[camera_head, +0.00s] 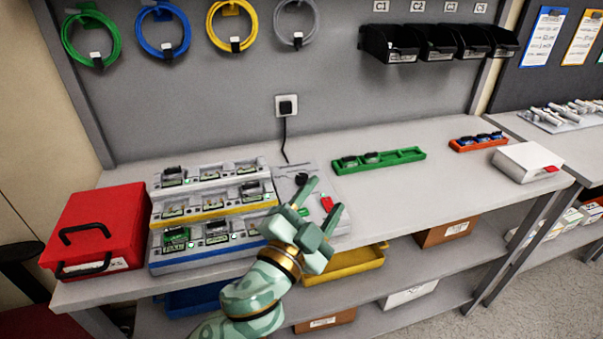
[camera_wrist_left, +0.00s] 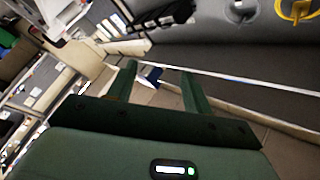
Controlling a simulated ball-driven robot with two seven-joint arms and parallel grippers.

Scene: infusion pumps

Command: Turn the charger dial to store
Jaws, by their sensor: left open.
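The tiered charger (camera_head: 211,191) stands on the bench with pump units in its white, yellow and blue rows. At its right is a light grey panel (camera_head: 285,174) with a small dark round knob (camera_head: 301,179), which looks like the dial, and a red part (camera_head: 327,203). The dial's setting is too small to read. My left gripper (camera_head: 325,194) is open and empty over the panel's right part, its fingers close to the knob and the red part. Contact cannot be told. The left wrist view shows the open fingers (camera_wrist_left: 158,76), with neither dial nor charger between them.
A red case (camera_head: 95,225) stands left of the charger. A green tray (camera_head: 379,161), an orange tray (camera_head: 478,141) and a white box (camera_head: 527,162) sit to the right. A black cable runs down from the wall socket (camera_head: 287,106). The bench's right front is clear.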

